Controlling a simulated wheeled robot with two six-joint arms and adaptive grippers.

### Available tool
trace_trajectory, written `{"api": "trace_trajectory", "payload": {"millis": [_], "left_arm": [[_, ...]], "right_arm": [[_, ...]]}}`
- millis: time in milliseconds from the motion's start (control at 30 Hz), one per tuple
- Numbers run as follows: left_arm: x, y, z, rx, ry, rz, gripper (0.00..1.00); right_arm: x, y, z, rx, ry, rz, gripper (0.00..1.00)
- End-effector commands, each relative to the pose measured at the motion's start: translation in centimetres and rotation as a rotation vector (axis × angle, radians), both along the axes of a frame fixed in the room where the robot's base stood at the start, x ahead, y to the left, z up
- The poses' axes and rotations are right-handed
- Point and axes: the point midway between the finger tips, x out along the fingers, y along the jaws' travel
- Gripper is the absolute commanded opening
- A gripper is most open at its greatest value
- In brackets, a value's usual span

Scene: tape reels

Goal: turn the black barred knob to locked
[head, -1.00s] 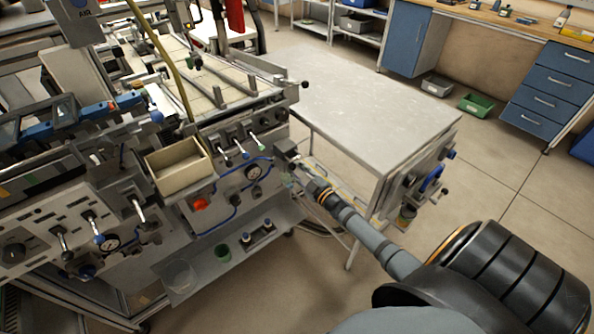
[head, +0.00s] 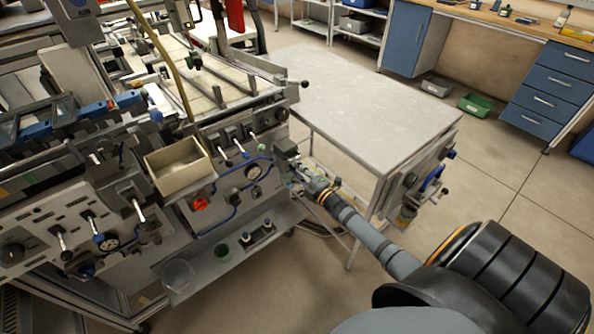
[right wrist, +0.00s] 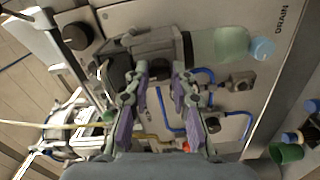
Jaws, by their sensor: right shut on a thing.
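My right gripper (right wrist: 159,72) reaches the right end of the machine's front panel; it also shows in the head view (head: 293,169). Its fingers, with purple pads, are closed in front of a grey housing (right wrist: 158,42). They are shut on the black barred knob at that housing, which the fingertips mostly hide, so I cannot read its angle. In the head view the housing (head: 285,147) sits just above the fingers. My left gripper is not in view.
A grey side table (head: 370,105) stands to the right. Open floor lies in front.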

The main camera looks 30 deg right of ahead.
Motion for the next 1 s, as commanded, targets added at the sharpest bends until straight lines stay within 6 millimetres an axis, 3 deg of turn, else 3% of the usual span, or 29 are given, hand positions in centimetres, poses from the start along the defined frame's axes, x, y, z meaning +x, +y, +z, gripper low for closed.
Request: {"api": "trace_trajectory", "payload": {"millis": [533,567,700,1000], "left_arm": [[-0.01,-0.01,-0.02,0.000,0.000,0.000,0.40],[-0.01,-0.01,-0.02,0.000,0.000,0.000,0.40],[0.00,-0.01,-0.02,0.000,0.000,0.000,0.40],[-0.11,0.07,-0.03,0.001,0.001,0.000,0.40]], "right_arm": [[-0.07,0.01,-0.15,-0.021,0.001,0.000,0.00],[-0.08,0.01,-0.16,-0.021,0.001,0.000,0.26],[-0.06,0.00,-0.13,-0.021,0.001,-0.001,0.45],[-0.11,0.00,-0.07,-0.021,-0.001,0.000,0.46]]}}
